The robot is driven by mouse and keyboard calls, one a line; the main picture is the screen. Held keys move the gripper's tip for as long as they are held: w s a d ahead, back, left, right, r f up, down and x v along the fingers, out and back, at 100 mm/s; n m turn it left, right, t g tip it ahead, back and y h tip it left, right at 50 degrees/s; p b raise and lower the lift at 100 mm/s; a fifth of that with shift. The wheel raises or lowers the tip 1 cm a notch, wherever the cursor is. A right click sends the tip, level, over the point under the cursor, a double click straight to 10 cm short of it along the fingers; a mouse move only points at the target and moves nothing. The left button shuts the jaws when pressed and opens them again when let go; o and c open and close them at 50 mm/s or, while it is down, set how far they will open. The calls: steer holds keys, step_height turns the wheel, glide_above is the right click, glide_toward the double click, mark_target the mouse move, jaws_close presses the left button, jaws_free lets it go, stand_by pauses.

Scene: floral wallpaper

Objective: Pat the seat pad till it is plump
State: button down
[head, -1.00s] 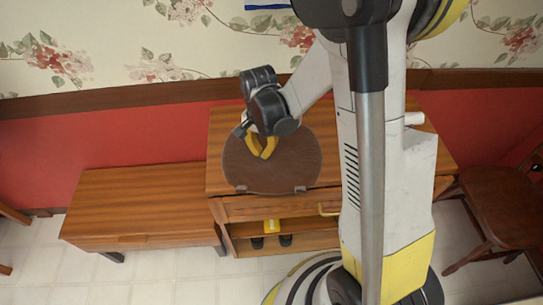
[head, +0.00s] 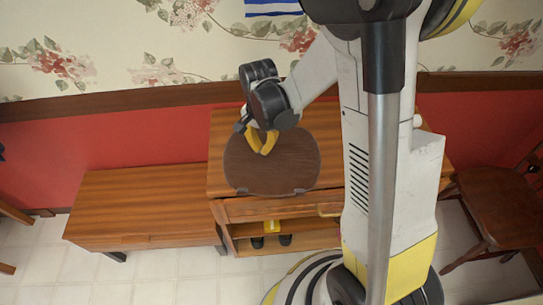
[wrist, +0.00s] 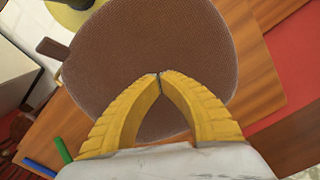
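The brown seat pad (head: 271,174) lies flat on top of the wooden cabinet (head: 232,205) in the head view. In the wrist view the pad (wrist: 150,40) fills the upper middle, with a woven surface and a pale edge. My gripper (head: 262,150) points down over the pad's far part. In the wrist view its yellow fingertips (wrist: 159,76) meet, with nothing between them. I cannot tell whether the tips touch the pad.
A low wooden bench (head: 140,200) stands left of the cabinet, and a wooden chair (head: 490,205) stands at the right. A yellow object (head: 271,226) sits on the cabinet's open shelf. Blue (wrist: 40,168) and green (wrist: 63,150) items show in the wrist view.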

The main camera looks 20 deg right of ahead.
mark_target(262, 157)
steer(key=shift+f+b, duration=1.5)
steer(key=shift+f, duration=0.25)
steer(key=shift+r, duration=0.1)
steer(key=shift+r+p, duration=1.3)
steer(key=shift+r, duration=0.45)
steer(key=shift+f, duration=0.2)
steer(key=shift+f+b, duration=1.65)
steer(key=shift+f, duration=0.05)
steer(key=shift+r+p, duration=1.35)
steer(key=shift+r, duration=0.55)
